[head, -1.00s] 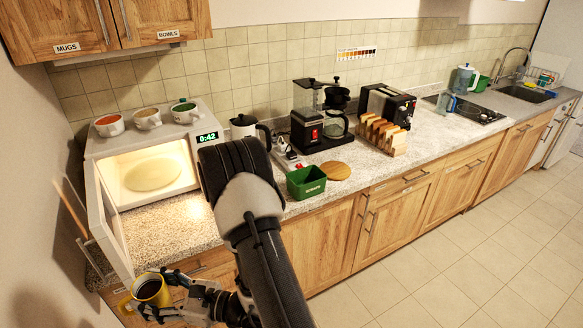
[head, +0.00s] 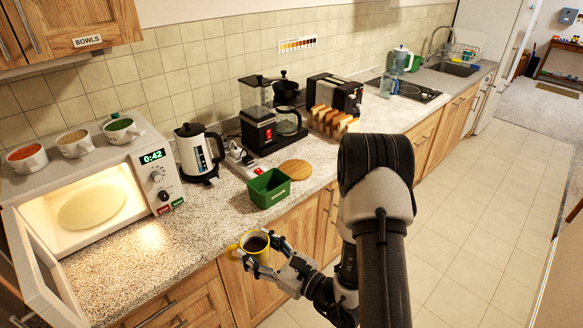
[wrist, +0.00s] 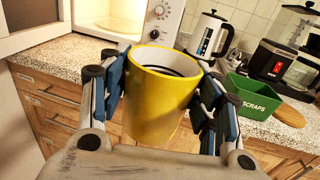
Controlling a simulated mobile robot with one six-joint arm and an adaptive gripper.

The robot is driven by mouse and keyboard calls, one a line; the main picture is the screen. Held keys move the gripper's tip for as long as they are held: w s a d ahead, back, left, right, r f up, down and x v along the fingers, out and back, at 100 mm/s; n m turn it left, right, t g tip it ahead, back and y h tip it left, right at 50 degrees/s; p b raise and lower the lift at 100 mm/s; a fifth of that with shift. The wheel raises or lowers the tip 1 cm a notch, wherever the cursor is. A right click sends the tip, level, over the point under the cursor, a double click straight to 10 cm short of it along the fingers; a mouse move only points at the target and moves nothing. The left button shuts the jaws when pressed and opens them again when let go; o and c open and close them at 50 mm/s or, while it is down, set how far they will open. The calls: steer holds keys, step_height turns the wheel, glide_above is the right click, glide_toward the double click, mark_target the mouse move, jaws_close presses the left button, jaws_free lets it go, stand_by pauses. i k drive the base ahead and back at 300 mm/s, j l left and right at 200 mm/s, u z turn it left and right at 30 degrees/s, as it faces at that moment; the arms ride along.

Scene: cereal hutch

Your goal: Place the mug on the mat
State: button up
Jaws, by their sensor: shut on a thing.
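A yellow mug (head: 248,257) with dark liquid inside is held upright in my gripper (head: 262,252), in front of the counter's front edge. In the wrist view the mug (wrist: 158,105) sits between the two padded fingers of my gripper (wrist: 162,90), which press on its sides. A flat round wooden disc (head: 295,169) lies on the counter behind the green bin; I cannot tell whether it is the mat. In the wrist view the disc (wrist: 289,115) is partly hidden by the bin.
A green SCRAPS bin (head: 269,188) stands near the counter edge. The microwave (head: 150,185) is open and lit, with several bowls on top. A kettle (head: 194,152), coffee maker (head: 257,130) and toast rack (head: 330,122) stand behind. Speckled counter (head: 205,217) left of the bin is clear.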

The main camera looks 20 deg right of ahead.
mark_target(292, 166)
steer(key=i+j+z, duration=0.1)
steer(key=i, duration=0.4)
steer(key=i+j, duration=0.35)
steer(key=i, duration=0.15)
steer(key=l+z, duration=0.05)
